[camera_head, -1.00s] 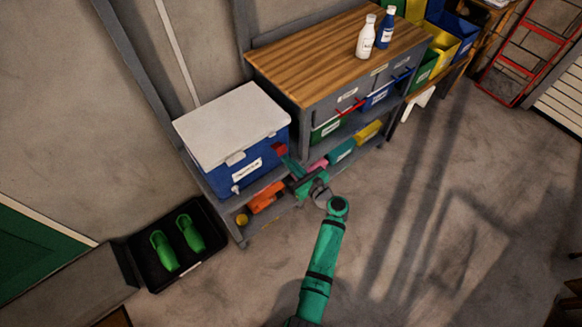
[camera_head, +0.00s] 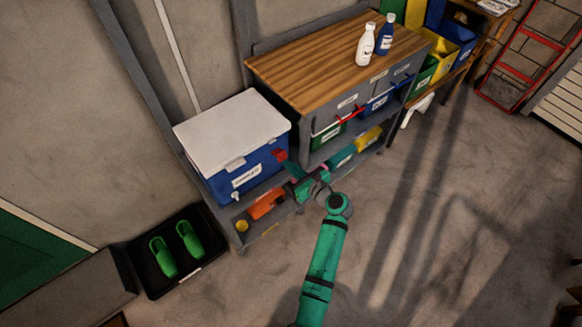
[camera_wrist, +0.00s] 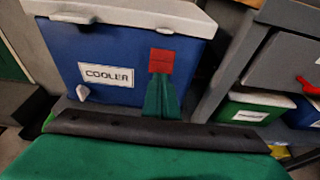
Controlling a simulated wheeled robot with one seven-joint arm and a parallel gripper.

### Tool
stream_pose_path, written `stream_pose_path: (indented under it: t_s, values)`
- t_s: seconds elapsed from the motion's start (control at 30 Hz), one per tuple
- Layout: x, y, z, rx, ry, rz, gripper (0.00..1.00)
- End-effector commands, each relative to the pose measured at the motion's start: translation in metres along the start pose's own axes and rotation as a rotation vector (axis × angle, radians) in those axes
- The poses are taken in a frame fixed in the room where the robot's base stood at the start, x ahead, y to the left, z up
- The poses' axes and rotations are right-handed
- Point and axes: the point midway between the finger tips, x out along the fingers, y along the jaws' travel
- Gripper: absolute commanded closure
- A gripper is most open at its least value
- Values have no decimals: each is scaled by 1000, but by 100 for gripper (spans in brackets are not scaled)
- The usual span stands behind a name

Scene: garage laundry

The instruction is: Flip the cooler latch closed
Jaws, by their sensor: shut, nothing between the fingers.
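The blue cooler (camera_head: 215,183) with a white lid (camera_head: 230,130) stands on the grey shelf unit's left end, and the lid looks down. In the wrist view the cooler (camera_wrist: 115,55) shows its COOLER label and two small pale latch tabs under the lid's front edge: a left one (camera_wrist: 72,17) and a right one (camera_wrist: 165,30). Whether each is flipped shut is too small to tell. My gripper (camera_head: 281,156) is shut and empty, near the cooler's front right. Its red fingertips (camera_wrist: 161,61) appear just below the right tab; contact cannot be told.
A white spigot (camera_wrist: 82,92) sticks out low on the cooler's front. A black tray (camera_head: 150,270) with green shoes lies front left. The floor to the right is open.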

Motion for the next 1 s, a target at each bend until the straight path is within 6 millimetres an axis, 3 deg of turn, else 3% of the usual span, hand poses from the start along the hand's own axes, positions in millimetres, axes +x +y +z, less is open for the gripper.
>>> stream_pose_path:
  t_s: [1.0]
  values:
    - [-9, -9, 9, 5, 75, -14, 100]
